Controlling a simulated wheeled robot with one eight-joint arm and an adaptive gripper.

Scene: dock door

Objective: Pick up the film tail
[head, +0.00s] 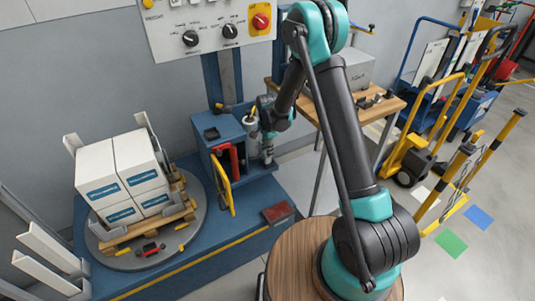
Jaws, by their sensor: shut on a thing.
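My gripper (267,158) points down at the right side of the blue film carriage (226,132), at the end of my teal and black arm. It is small here and its fingers look closed. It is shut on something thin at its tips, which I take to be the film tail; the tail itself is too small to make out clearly. A pale upright roll (252,126) stands just left of my gripper, partly hidden by the wrist.
White boxes with blue labels (123,170) stand stacked on a wooden pallet (142,230) on a round grey turntable (187,242). A yellow bar (222,185) fronts the carriage. A control panel (207,30) hangs above. A wooden bench (395,104) and yellow trucks (410,155) stand right.

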